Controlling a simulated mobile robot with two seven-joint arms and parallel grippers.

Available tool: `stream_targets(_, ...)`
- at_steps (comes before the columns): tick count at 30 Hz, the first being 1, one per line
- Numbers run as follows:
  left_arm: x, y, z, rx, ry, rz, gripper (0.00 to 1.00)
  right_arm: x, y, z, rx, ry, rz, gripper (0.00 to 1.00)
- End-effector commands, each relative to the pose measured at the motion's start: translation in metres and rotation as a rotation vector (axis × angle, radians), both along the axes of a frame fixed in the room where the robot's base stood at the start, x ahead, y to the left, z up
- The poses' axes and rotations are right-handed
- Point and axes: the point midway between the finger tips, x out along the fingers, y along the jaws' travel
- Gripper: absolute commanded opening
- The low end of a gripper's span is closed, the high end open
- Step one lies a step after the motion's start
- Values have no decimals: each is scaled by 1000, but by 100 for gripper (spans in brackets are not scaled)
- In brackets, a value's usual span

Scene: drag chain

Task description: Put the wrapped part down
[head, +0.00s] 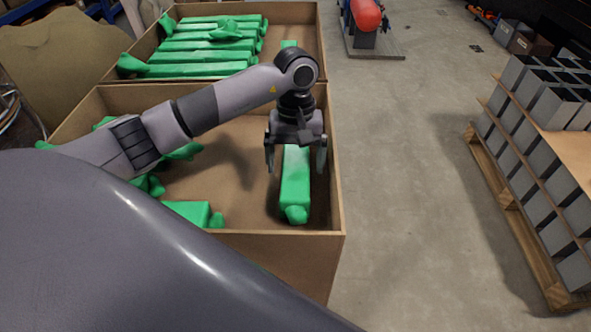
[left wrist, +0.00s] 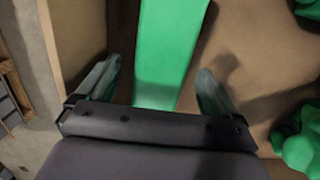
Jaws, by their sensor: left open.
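A long green wrapped part (head: 295,185) lies in the near cardboard box (head: 337,200), along its right wall. My left gripper (head: 296,165) is over this part, with its fingers open on either side of it. In the left wrist view, the green part (left wrist: 168,50) runs between the two open fingertips (left wrist: 158,88), with a gap on each side. The far end of the part is partly hidden by my gripper in the head view. My right gripper is not in view.
Several green parts (head: 185,212) lie at the left of the near box, partly hidden by my arm. A far box (head: 322,40) holds several more in a row. A pallet of grey tubes (head: 540,215) stands at the right. The floor (head: 420,180) between is clear.

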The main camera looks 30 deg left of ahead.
Motion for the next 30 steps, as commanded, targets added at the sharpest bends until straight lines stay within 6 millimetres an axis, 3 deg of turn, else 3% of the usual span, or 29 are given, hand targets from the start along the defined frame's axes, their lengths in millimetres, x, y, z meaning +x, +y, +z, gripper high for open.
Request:
stream_targets(6,6,3,49,1,-5,-1,94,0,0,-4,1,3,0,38)
stream_targets(12,9,5,78,0,-2,0,94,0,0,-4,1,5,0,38)
stream_targets(18,9,6,88,1,1,1,94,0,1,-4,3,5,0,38)
stream_targets(30,9,6,88,1,1,0,94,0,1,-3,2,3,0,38)
